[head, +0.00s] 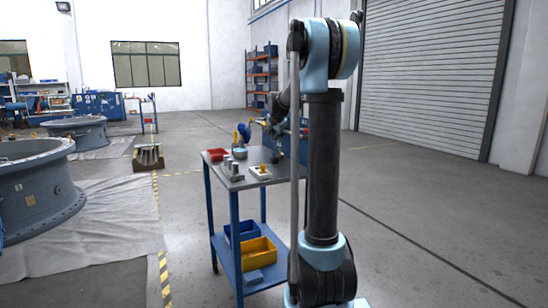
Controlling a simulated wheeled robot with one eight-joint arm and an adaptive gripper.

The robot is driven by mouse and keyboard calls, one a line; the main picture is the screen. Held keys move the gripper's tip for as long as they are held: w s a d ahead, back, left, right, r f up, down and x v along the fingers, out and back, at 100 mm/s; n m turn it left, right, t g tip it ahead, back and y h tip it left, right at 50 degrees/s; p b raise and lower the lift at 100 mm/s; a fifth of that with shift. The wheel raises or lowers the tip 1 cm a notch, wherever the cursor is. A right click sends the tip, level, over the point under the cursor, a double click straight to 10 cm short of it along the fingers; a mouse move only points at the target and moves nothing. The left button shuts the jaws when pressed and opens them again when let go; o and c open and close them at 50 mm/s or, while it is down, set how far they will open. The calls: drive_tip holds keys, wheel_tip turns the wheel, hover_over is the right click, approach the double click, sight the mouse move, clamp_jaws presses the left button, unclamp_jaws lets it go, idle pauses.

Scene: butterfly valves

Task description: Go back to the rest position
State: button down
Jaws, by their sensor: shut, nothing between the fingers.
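My arm rises at the right of the middle and bends over at its top. Its far end reaches forward and down behind the upright link, over the work table. My gripper (272,127) shows small and dark there, shut and empty, partly hidden by my arm. Just left of it, a blue valve (243,132) with yellow parts stands on the grey table top (222,179). The gripper looks close to the valve's yellow part, but I cannot tell whether they touch.
The table also holds a red tray (217,154), metal parts (231,168) and a white-and-yellow item (260,172). Blue and yellow bins (258,259) sit on its lower shelf. Large grey flanged rings (38,195) stand at left. The floor at right is clear up to the roller door (430,80).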

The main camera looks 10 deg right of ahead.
drive_tip(key=shift+r, duration=0.4)
drive_tip(key=shift+s, duration=0.1)
drive_tip(key=s+f+n+g, duration=0.2)
drive_tip(key=s+f+n, duration=0.15)
drive_tip(key=s, duration=1.15)
drive_tip(key=s+f+n+g, duration=0.15)
drive_tip(key=s+f, duration=0.35)
drive_tip(key=s, duration=1)
drive_tip(key=s+f+n+g, duration=0.1)
drive_tip(key=s+f, duration=0.4)
drive_tip(key=s, duration=0.3)
drive_tip(key=s+f+n+g, duration=0.1)
drive_tip(key=s+f+n, duration=0.1)
drive_tip(key=s+f, duration=0.3)
drive_tip(key=s+f+n+g+y, duration=0.1)
drive_tip(key=s+f, duration=0.5)
drive_tip(key=s, duration=0.7)
drive_tip(key=shift+a+n, duration=0.35)
drive_tip(key=shift+n, duration=0.35)
drive_tip(key=shift+f+g, duration=0.15)
drive_tip(key=shift+g, duration=0.1)
drive_tip(key=shift+w+f, duration=0.15)
drive_tip(key=shift+w, duration=0.25)
drive_tip(key=c, duration=2.4)
unclamp_jaws()
